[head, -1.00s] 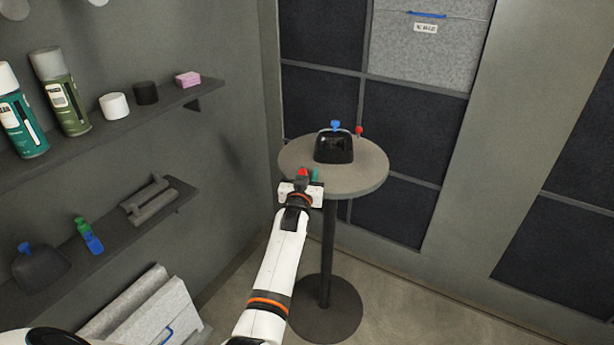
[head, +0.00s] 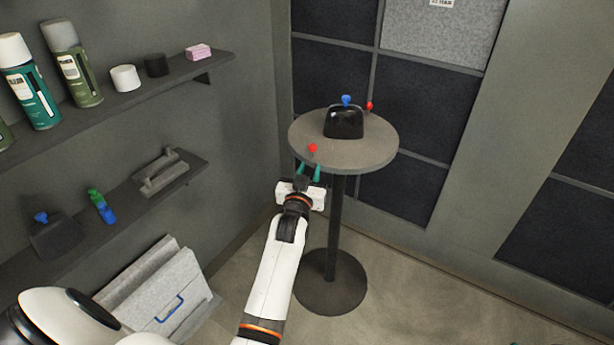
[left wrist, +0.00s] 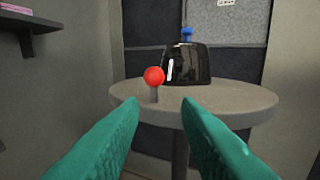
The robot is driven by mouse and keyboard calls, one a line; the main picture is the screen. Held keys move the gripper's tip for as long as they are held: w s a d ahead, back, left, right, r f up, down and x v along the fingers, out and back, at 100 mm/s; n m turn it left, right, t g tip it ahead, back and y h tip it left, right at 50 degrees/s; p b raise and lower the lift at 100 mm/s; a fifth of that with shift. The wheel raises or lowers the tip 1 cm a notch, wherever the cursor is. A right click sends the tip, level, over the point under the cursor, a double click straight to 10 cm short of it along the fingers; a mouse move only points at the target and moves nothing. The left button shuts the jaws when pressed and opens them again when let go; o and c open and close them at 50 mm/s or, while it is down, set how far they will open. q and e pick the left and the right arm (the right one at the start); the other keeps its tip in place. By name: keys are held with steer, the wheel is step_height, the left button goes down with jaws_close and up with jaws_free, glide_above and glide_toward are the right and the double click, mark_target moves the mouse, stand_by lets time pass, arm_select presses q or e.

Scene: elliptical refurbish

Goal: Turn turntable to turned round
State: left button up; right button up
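The turntable (head: 372,156) is a round grey top on a dark post and round base. A red knob (head: 313,148) on a short peg stands at its near edge, and a second red knob (head: 369,105) at its far edge. A glossy black object (head: 344,123) with a blue knob sits on the top. My left gripper (head: 309,172) is open, its green fingers pointing at the near red knob. In the left wrist view the red knob (left wrist: 154,76) shows beyond and between the spread fingers (left wrist: 160,120), apart from them. My right gripper is not in view.
At the left, an upper shelf (head: 120,100) holds spray cans and small items. A lower shelf (head: 140,205) holds a dark pouch-like object, a green-blue item and a grey bar. Grey panels (head: 165,295) lean below.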

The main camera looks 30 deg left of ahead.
arm_select(q)
steer(key=shift+v, duration=1.1)
steer(key=shift+c, duration=0.2)
